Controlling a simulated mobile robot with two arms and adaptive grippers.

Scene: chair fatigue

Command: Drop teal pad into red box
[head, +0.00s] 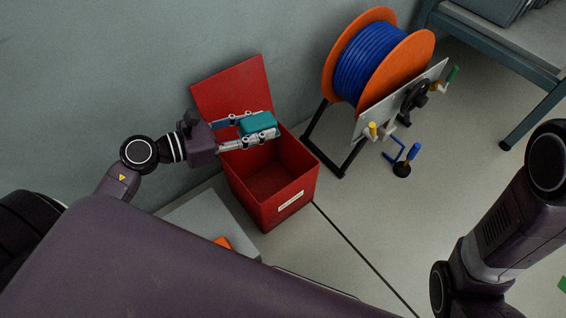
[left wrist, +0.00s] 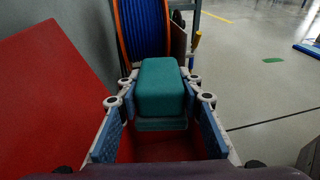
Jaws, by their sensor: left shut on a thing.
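The teal pad (head: 258,124) is held between the two fingers of my left gripper (head: 252,131). In the left wrist view the pad (left wrist: 162,88) sits between the blue-lined fingers of the left gripper (left wrist: 161,105). The red box (head: 289,209) stands open on the floor by the wall, its lid (head: 231,88) tilted back. The pad is above the box opening, toward its back, apart from the box floor. The box's visible inside is empty. My right arm shows at the right of the head view, but its gripper is out of view.
An orange reel of blue cable (head: 369,62) on a stand is right of the box. A grey bench (head: 512,62) stands at the upper right. A grey surface (head: 208,219) with an orange thing (head: 222,242) lies left of the box.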

